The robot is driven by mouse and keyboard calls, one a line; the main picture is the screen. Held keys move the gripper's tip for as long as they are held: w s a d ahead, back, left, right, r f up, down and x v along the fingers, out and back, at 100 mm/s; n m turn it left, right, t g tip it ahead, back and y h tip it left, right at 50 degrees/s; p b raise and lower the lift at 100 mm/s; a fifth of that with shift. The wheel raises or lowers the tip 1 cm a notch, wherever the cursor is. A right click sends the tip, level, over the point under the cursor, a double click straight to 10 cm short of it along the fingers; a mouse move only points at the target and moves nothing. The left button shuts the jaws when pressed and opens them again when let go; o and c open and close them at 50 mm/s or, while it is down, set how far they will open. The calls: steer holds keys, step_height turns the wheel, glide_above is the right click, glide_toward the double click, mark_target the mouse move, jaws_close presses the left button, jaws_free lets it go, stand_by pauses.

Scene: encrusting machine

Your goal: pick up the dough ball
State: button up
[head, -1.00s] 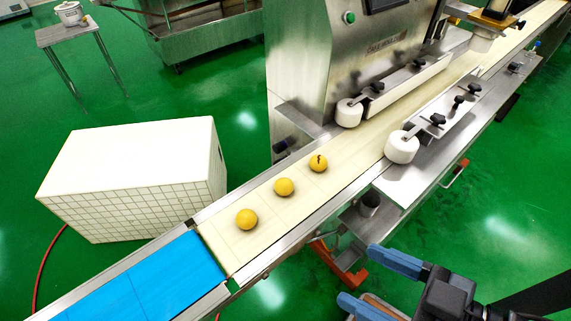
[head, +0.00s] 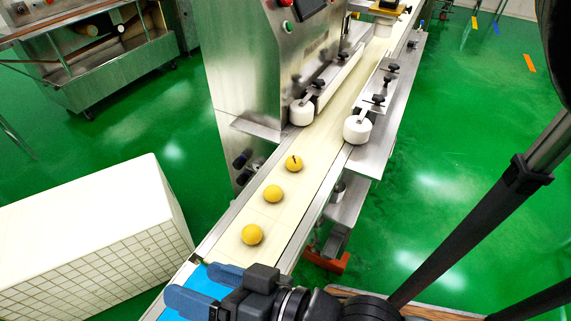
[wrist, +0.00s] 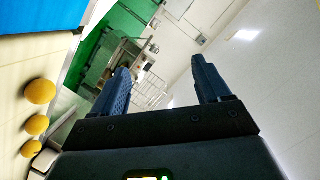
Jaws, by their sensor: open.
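Three yellow dough balls lie in a row on the cream conveyor belt (head: 262,214): a near ball (head: 252,234), a middle ball (head: 273,193) and a far ball (head: 293,163) with a dark mark on top. My gripper (head: 198,284) has blue fingers, spread apart with nothing between them. In the head view it appears over the blue belt, below and left of the near ball and apart from it. In the wrist view the balls show at the left edge, the largest at the top (wrist: 40,91), outside the open fingers (wrist: 160,66).
A steel encrusting machine (head: 245,70) stands left of the belt, with white rollers (head: 357,130) farther up. A blue belt section (head: 203,278) adjoins the near end. A white tiled block (head: 90,235) stands at left. Green floor lies open at right.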

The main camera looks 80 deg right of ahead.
steer(key=w+d+r+m+y+p, duration=0.1)
steer(key=w+d+r+y, duration=0.1)
steer(key=w+r, duration=0.5)
steer(key=w+d+r+m+y, duration=0.1)
steer(key=w+d+r+y, duration=0.15)
steer(key=w, duration=0.85)
steer(key=w+d+r+m+y+p, duration=0.1)
steer(key=w+d+r+y, duration=0.3)
steer(key=w, duration=0.6)
steer(key=m+g+h, duration=0.6)
steer(key=g+h, duration=0.1)
steer(key=g, duration=0.9)
glide_above(294, 158)
steer(key=f, duration=1.7)
steer(key=shift+w+a+p, duration=0.1)
steer(key=shift+w+p, duration=0.2)
steer(key=shift+w, duration=0.1)
steer(key=shift+s+f, duration=0.15)
steer(key=shift+f, duration=0.05)
steer(key=f, duration=0.7)
steer(key=shift+s+f+p, duration=0.1)
steer(key=shift+s+p, duration=0.2)
steer(key=shift+p, duration=0.1)
